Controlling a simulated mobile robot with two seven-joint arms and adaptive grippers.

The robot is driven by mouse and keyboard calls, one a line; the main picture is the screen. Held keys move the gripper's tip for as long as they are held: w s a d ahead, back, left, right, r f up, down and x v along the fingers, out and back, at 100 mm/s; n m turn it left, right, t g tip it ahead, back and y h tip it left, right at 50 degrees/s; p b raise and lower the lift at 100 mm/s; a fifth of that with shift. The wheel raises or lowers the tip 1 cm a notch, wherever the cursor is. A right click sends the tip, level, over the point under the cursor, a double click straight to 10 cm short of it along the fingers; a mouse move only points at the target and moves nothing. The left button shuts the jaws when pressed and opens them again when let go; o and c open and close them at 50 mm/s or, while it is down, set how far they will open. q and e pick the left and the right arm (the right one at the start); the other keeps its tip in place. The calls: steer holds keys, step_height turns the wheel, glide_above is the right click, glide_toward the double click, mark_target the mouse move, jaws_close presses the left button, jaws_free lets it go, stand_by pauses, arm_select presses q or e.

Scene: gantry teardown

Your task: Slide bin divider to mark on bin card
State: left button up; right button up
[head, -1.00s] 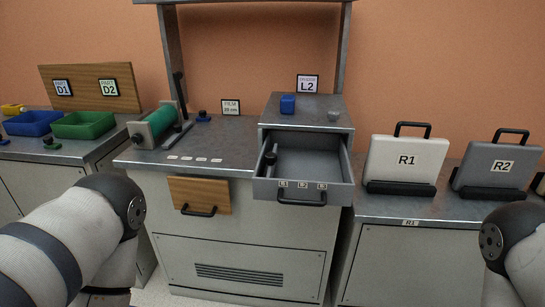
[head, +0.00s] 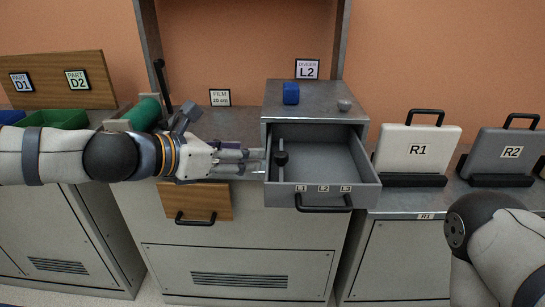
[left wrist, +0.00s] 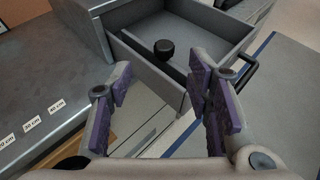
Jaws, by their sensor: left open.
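The open grey drawer (head: 325,162) holds a thin divider with a black knob (head: 281,158), close to its left wall. In the left wrist view the knob (left wrist: 164,47) stands beyond my fingers, with the divider bar (left wrist: 158,58) running beneath it. Small white labels (head: 323,188) sit on the drawer's front edge, too small to read surely. My left gripper (head: 254,160) is just outside the drawer's left wall, pointing right. In the left wrist view its purple-padded fingers (left wrist: 160,88) are apart with nothing between them. My right gripper is out of view.
A blue block (head: 291,93) and a small grey piece (head: 344,105) sit on the cabinet above the drawer. A green roller (head: 145,112) is behind my left arm. Cases R1 (head: 418,150) and R2 (head: 504,152) stand at right. The drawer interior right of the knob is clear.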

mark_target(281, 154)
arm_select(q)
steer(key=b+x, duration=0.1)
steer(key=x, duration=1.1)
steer(key=shift+s+d+f, duration=0.1)
steer(key=shift+s+f, duration=0.05)
steer(key=shift+s, duration=0.15)
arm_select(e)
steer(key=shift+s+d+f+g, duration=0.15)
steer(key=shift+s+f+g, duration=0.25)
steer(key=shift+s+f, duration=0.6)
arm_select(q)
jaws_close()
steer(key=shift+d, duration=0.1)
